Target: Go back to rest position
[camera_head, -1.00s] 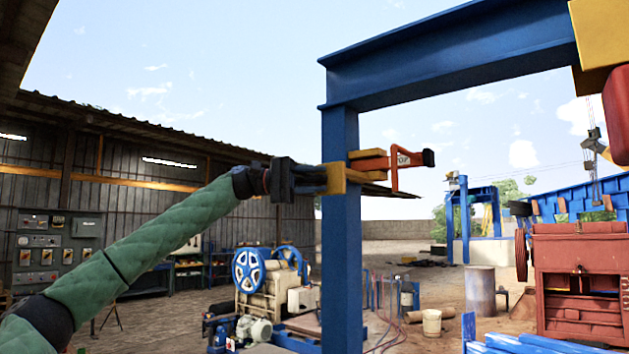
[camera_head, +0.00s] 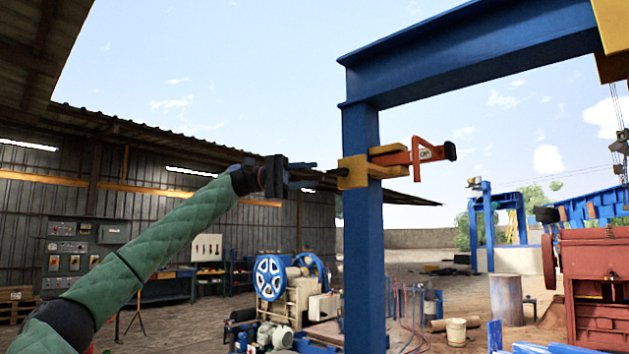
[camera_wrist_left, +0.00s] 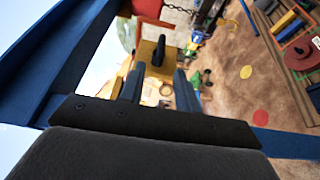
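My left gripper (camera_head: 303,175) comes in from the left on a green-sleeved arm. Its two dark fingers are apart with nothing between them. They point at a yellow bracket (camera_head: 353,172) on the blue gantry post (camera_head: 363,240), with a small gap. A dark knob (camera_head: 338,172) sticks out of the bracket toward the fingers. An orange lever handle (camera_head: 425,155) with a black end is on the post's other side. In the left wrist view the gripper (camera_wrist_left: 159,80) is open, and the knob (camera_wrist_left: 158,50) shows beyond the fingertips. My right gripper is in no view.
The blue overhead beam (camera_head: 460,55) runs from the post to the upper right. A grey control panel (camera_head: 85,250) stands at the left under the shed roof. A machine with blue wheels (camera_head: 270,278) stands behind, and a red machine (camera_head: 600,285) at the right.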

